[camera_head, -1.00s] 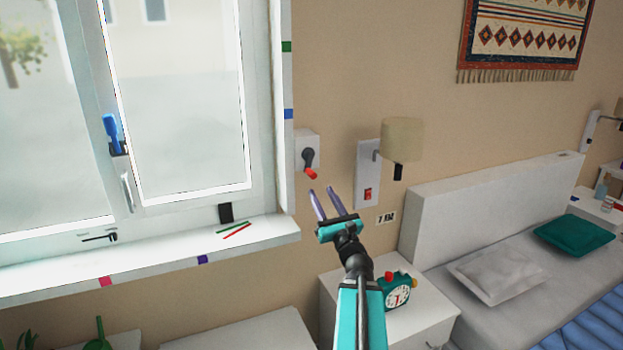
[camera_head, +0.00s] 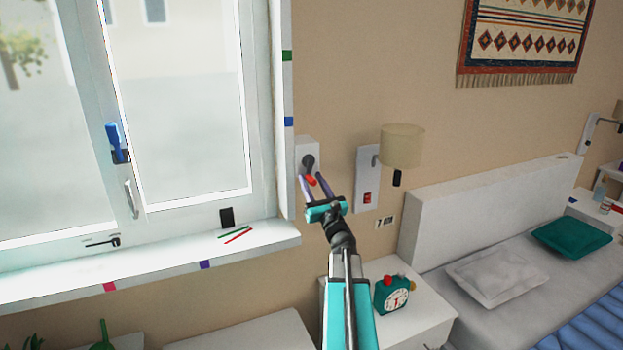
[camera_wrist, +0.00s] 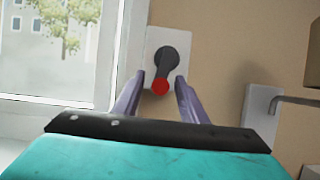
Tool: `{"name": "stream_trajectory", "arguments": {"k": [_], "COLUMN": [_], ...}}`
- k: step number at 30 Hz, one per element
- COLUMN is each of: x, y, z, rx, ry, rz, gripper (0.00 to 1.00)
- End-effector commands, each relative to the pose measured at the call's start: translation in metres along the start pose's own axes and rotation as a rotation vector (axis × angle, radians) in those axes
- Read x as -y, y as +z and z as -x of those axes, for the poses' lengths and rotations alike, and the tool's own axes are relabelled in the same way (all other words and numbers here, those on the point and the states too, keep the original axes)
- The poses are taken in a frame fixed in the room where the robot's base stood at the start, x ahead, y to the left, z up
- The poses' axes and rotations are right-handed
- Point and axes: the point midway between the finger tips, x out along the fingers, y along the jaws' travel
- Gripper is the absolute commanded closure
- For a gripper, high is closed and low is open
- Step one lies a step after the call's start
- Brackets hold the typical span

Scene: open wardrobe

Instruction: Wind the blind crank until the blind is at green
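The blind crank (camera_head: 308,163) is a dark arm on a white wall plate right of the window. It hangs downward and ends in a red knob (camera_head: 311,181). In the wrist view the red knob (camera_wrist: 160,86) shows between my two purple fingers, below the dark crank hub (camera_wrist: 167,57). My gripper (camera_head: 314,177) is open, with a finger on each side of the knob; I cannot tell whether either touches it. A green mark (camera_head: 287,55) and a blue mark (camera_head: 288,121) are on the window's side frame. No blind edge is clearly visible.
A wall lamp (camera_head: 402,145) with a red switch is close to the right of the crank. The window sill (camera_head: 150,262) juts out at lower left.

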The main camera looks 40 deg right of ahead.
Motion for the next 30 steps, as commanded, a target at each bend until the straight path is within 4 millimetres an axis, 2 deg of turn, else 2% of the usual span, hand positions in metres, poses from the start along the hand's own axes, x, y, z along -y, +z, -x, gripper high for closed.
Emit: {"name": "stream_trajectory", "arguments": {"k": [13,14,18,21,30], "x": [-0.0004,-0.0004,-0.0005,-0.0007,-0.002], "y": [-0.0001,-0.0001,-0.0001,-0.0001,-0.0008], "z": [-0.0061,-0.0061,-0.0061,-0.0061,-0.0058], "rx": [0.0,0.0,0.0,0.0,0.001], "ry": [0.0,0.0,0.001,0.001,-0.001], "rz": [0.0,0.0,0.0,0.0,-0.009], "gripper": [0.61,0.63,0.87,1.0,1.0]}}
